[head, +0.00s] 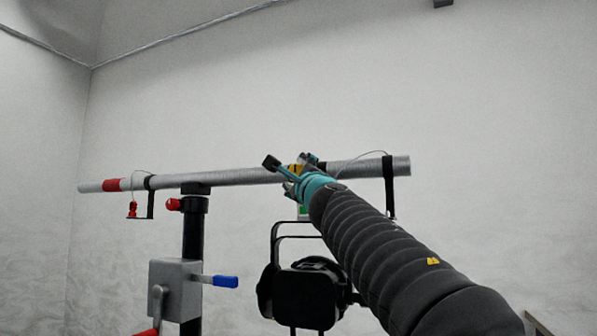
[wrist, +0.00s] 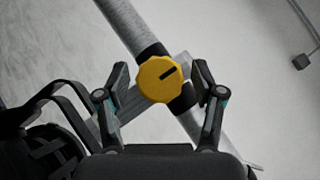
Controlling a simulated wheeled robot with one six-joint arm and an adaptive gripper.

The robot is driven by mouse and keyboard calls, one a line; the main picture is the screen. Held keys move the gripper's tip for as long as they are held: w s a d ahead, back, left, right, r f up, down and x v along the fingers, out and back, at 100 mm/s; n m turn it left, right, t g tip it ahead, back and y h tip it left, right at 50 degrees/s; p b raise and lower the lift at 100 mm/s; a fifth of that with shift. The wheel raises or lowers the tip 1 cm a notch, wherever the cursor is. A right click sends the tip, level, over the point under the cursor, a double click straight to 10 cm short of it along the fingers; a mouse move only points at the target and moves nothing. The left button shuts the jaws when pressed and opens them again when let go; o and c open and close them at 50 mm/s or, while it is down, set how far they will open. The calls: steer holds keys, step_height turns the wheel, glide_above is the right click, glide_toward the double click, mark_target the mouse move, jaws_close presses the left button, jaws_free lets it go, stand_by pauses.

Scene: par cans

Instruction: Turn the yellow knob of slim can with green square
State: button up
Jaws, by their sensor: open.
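The yellow knob (wrist: 160,79) sits between the fingers of my gripper (wrist: 160,85) in the wrist view. It is round with a scalloped edge and a dark slanted mark. My gripper is open, one finger on each side of the knob, with small gaps visible. In the head view my gripper (head: 295,168) is up at the horizontal pipe and hides most of the knob. The black can (head: 306,297) hangs below the pipe by a yoke (head: 291,229). A bit of the green square (head: 303,211) shows just under my gripper.
The grey pipe (head: 235,178) rests on a black stand (head: 193,232) with a grey winch box (head: 175,283) and a blue-handled crank (head: 222,281). A black clamp (head: 389,185) and a red-knobbed clamp (head: 150,197) hang from the pipe. The wall behind is bare.

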steer(key=c, duration=1.2)
steer(key=shift+o, duration=0.2)
steer(key=shift+f+b, duration=0.15)
steer(key=shift+b, duration=0.25)
